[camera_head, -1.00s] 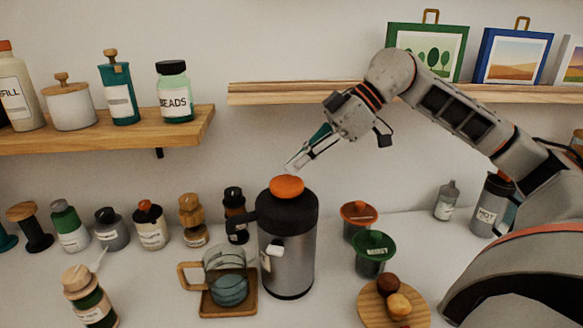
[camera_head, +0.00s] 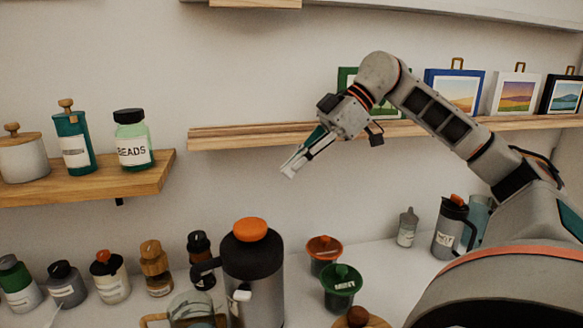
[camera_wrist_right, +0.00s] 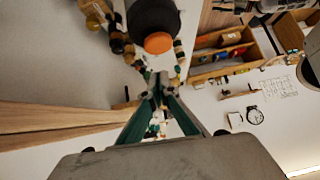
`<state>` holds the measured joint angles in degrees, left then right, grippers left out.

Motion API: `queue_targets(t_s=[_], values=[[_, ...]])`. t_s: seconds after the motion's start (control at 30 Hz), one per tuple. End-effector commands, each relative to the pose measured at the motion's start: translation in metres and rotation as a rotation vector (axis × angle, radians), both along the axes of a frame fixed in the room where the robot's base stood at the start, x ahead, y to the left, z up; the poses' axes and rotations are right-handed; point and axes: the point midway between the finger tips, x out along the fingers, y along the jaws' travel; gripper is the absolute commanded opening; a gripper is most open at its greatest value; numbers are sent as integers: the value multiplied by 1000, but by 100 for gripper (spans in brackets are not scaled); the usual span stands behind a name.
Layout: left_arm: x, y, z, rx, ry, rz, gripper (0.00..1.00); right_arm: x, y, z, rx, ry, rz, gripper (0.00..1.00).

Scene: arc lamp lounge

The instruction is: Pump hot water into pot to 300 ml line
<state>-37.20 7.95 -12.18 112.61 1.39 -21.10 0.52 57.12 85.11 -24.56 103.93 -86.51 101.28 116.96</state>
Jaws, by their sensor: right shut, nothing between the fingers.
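The dark grey airpot (camera_head: 253,280) with an orange top button (camera_head: 250,230) stands on the white counter, cut off by the bottom edge in the head view. Its button also shows in the wrist view (camera_wrist_right: 158,42). The clear glass pot (camera_head: 192,308) is at the airpot's left under the spout, mostly cut off; its water level and 300 ml line cannot be read. My right gripper (camera_head: 290,170) is shut and empty, above and to the right of the button, apart from it. Its fingertips also show in the wrist view (camera_wrist_right: 160,82). My left gripper is not in view.
A red-lidded cup (camera_head: 324,250) and a green-lidded cup (camera_head: 342,285) stand right of the airpot. Several bottles and jars line the counter at left. A wooden shelf (camera_head: 240,138) runs behind my right gripper; another at left holds a beads jar (camera_head: 133,145).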

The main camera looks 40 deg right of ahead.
Motion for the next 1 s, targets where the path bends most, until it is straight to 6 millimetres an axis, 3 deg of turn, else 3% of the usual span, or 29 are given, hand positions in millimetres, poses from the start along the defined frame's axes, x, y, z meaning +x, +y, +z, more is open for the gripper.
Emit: queue_targets(t_s=[1.0], values=[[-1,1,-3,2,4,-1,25,-8,-13,5,16,-12,-25,0]])
